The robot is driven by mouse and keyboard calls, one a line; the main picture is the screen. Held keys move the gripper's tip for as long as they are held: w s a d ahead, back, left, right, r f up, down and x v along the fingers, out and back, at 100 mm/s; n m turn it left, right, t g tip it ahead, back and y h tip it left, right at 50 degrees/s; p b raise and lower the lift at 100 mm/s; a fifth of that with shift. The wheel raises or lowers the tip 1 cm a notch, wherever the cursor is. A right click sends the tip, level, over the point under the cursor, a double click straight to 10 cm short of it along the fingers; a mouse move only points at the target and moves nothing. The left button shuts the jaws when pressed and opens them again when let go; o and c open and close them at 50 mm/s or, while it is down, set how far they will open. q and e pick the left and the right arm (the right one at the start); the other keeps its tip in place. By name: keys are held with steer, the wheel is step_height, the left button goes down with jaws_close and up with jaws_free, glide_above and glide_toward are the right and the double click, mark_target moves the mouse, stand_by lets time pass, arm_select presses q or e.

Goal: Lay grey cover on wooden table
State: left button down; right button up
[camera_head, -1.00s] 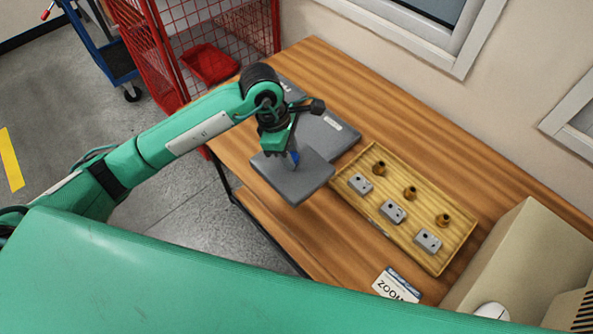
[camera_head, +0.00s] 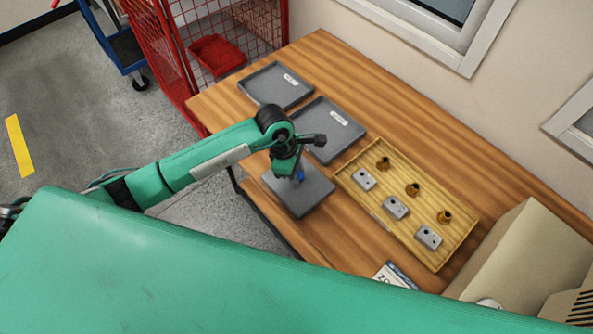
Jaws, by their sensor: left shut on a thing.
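The cover is over the front edge area of the wooden table (camera_head: 345,245), left of the yellow tray. It looks roughly level and low, but I cannot tell whether it touches the table. My right gripper is not in view.
Two grey labelled trays (camera_head: 275,68) (camera_head: 316,110) lie at the table's back left. A yellow tray (camera_head: 372,213) holds several grey blocks and brass parts. A beige box (camera_head: 520,245) stands at right. A card (camera_head: 397,272) lies at front; bare wood lies beside it.

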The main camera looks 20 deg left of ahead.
arm_select(q)
steer(key=shift+f, duration=0.15)
steer(key=c, duration=1.1)
jaws_free()
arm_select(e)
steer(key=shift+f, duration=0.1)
arm_select(q)
steer(key=shift+b+v, duration=0.95)
steer(key=shift+v, duration=5.2)
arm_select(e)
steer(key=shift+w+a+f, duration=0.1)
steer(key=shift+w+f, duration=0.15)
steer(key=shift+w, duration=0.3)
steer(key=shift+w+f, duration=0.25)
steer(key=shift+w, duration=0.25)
arm_select(q)
steer(key=shift+d, duration=0.1)
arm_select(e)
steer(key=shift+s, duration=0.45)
